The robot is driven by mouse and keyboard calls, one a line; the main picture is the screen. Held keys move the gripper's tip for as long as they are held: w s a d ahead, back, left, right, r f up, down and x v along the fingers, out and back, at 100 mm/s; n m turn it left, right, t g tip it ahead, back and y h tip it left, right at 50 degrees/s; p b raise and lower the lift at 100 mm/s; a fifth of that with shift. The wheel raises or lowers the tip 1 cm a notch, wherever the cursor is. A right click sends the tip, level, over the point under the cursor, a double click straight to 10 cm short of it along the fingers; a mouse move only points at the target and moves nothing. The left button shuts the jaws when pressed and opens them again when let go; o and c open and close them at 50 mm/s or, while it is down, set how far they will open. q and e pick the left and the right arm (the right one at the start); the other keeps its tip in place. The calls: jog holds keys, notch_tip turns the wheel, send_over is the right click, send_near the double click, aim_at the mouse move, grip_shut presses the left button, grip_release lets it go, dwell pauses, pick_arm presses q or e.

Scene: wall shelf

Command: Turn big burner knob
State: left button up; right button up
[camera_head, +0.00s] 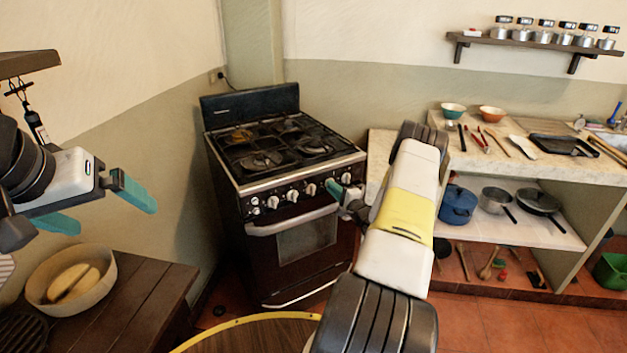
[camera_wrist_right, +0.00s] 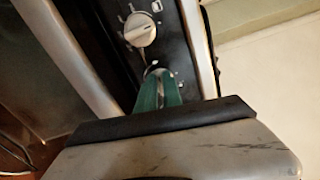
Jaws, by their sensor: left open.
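The stove (camera_head: 285,180) stands in the corner with a row of pale round knobs (camera_head: 292,195) on its dark front panel. My right gripper (camera_head: 335,188) is at the right part of this panel, and its teal fingers hide part of the row. In the right wrist view, the teal fingers (camera_wrist_right: 159,90) lie close together with their tips at a mostly hidden control on the panel. I cannot tell whether they grip it. A large pale knob (camera_wrist_right: 140,29) is clear of the fingers just beyond them. My left gripper (camera_head: 105,210) is open and empty, far left of the stove.
A dark wooden table (camera_head: 125,300) with a bowl (camera_head: 60,305) of bread-like pieces is at the lower left. A round table edge (camera_head: 250,320) is at the bottom. The counter (camera_head: 470,160) right of the stove holds bowls and utensils, with pots below.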

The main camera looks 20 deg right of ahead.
jog(key=o, duration=0.4)
jog(key=s, duration=0.5)
jog(key=s+d, duration=0.1)
jog(key=s, duration=0.1)
jog(key=shift+s+d, duration=0.1)
jog(key=shift+s, duration=0.3)
grip_shut()
dwell(1.3)
